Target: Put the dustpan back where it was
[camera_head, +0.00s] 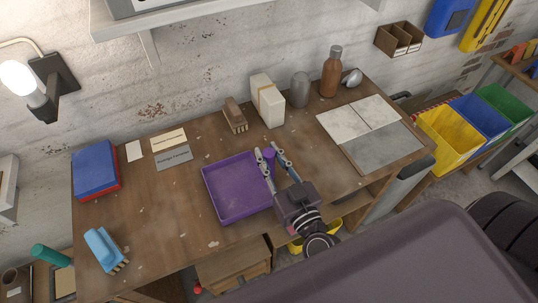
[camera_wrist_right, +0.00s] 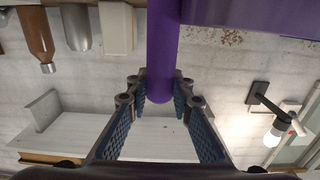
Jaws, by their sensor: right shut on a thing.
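The purple dustpan (camera_head: 235,190) is over the middle of the wooden workbench, with its flat pan toward the left. I cannot tell whether it rests on the bench top or is held just above it. My right gripper (camera_head: 270,160) is shut on the dustpan's handle at the pan's right side. In the right wrist view, the purple handle (camera_wrist_right: 162,55) runs between the two blue-padded fingers (camera_wrist_right: 172,95), and part of the pan (camera_wrist_right: 250,14) shows at the upper right. My left gripper is in neither view.
A brown brush (camera_head: 235,115), a cream carton (camera_head: 267,100), a grey canister (camera_head: 300,90) and a brown bottle (camera_head: 332,72) stand along the back. Blue-red boxes (camera_head: 96,170) and a blue brush (camera_head: 104,248) are left. Grey tiles (camera_head: 375,140) lie right. The front left bench is mostly clear.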

